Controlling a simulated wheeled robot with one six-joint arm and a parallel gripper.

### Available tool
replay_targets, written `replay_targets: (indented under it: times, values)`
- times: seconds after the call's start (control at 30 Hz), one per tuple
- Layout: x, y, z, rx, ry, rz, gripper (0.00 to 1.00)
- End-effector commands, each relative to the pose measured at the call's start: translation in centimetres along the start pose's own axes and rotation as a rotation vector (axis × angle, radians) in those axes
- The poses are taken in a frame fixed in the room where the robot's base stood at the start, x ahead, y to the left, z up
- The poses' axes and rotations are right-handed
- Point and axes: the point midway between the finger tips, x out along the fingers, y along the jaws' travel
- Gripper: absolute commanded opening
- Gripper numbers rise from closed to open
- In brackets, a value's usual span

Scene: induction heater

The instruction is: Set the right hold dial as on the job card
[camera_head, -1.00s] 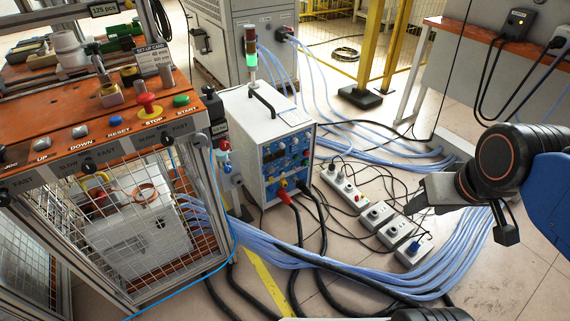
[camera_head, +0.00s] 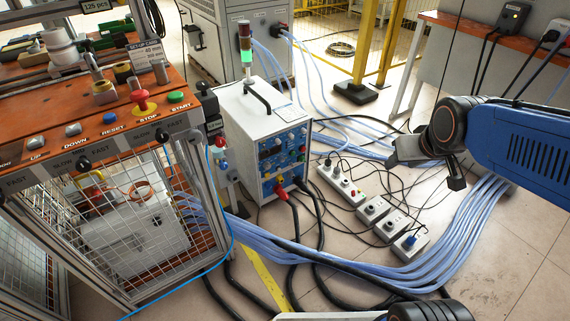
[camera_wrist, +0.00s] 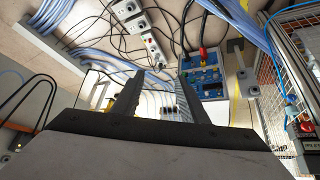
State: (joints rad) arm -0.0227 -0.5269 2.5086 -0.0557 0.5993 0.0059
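The white heater unit (camera_head: 240,118) stands on the floor in mid-picture, its blue front panel (camera_head: 270,165) carrying several small knobs and a display. The panel also shows upside down in the wrist view (camera_wrist: 203,76). I cannot tell which knob is the right hold dial or read its setting. The set-up card (camera_head: 148,54) stands on the orange bench; its small print is not readable. My gripper (camera_head: 393,156) is in the air to the right of the heater, apart from it. In the wrist view my gripper (camera_wrist: 160,76) has its two fingers apart with nothing between them.
The caged bench (camera_head: 105,135) with buttons and dials stands left of the heater. Power strips and outlet boxes (camera_head: 372,208) lie on the floor to its right.

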Motion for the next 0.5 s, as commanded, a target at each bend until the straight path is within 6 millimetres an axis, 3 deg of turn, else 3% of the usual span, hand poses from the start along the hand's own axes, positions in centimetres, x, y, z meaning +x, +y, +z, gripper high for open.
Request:
replay_targets:
  times: [0.2, 0.5]
  values:
    - [5.2, -0.4, -5.0, -0.038, 0.078, -0.001, 0.40]
    - [12.3, -1.8, -10.8, -0.093, 0.193, -0.019, 0.40]
